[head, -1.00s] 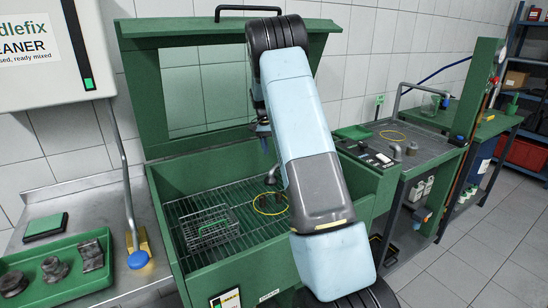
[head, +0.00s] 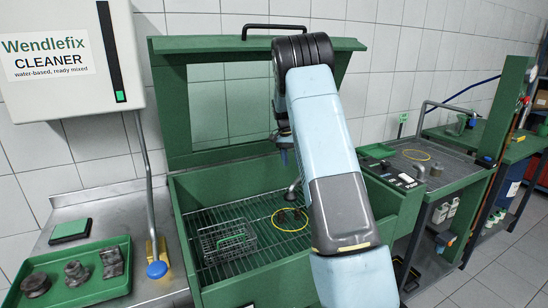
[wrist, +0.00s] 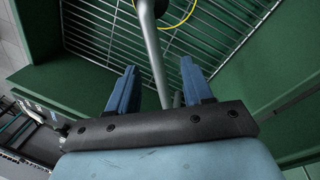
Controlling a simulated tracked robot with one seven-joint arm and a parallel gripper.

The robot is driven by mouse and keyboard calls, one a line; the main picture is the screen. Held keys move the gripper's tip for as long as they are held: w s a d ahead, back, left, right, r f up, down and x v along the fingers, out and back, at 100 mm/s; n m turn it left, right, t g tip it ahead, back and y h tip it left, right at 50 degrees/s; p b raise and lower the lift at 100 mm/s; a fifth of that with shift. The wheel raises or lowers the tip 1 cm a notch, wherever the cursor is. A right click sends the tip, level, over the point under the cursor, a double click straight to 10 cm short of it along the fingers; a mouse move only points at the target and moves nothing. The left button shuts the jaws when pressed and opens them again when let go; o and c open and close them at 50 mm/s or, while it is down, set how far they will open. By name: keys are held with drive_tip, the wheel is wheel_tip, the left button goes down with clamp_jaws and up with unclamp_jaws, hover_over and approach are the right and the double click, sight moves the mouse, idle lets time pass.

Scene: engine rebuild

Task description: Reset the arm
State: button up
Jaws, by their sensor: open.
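My arm reaches from the bottom of the head view up over a green wash cabinet (head: 190,215) with its lid raised. My gripper (wrist: 160,85) shows in the wrist view with two blue fingers spread apart and nothing between them. In the head view its blue fingers (head: 284,150) are partly hidden behind my arm, above the cabinet's opening. A grey pipe (wrist: 153,50) rises beyond the fingers in the wrist view, apparently apart from them.
Inside the cabinet, a wire basket (head: 228,240) and a yellow ring (head: 289,219) lie on the grating. A green tray (head: 75,285) with several metal parts stands left, beside a blue-knobbed tap (head: 157,269). A workbench (head: 440,165) stands right. The raised lid (head: 171,110) stands behind my arm.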

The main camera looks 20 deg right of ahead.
drive_tip(key=shift+a+r, duration=0.1)
drive_tip(key=s+a+r+n+t, duration=0.1)
drive_tip(key=s+a+r+n, duration=0.1)
drive_tip(key=s+a+r, duration=0.35)
drive_tip(key=s+a+r+n+t+y, duration=0.1)
drive_tip(key=s+a+r+t, duration=0.15)
drive_tip(key=s+r, duration=0.55)
drive_tip(key=s+a+r+n+t, duration=0.1)
drive_tip(key=s+a+r+n, duration=0.1)
drive_tip(key=s+a+r, duration=0.35)
drive_tip(key=s+a+n+t, duration=0.1)
drive_tip(key=s+a+n, duration=0.1)
drive_tip(key=s, duration=1.1)
drive_tip(key=s+a+n+t, duration=0.2)
drive_tip(key=s+a+n, duration=0.1)
drive_tip(key=s, duration=1)
drive_tip(key=shift+s+a+r, duration=0.15)
drive_tip(key=shift+a+r, duration=0.15)
drive_tip(key=shift+a, duration=0.6)
drive_tip(key=shift+c, duration=0.7)
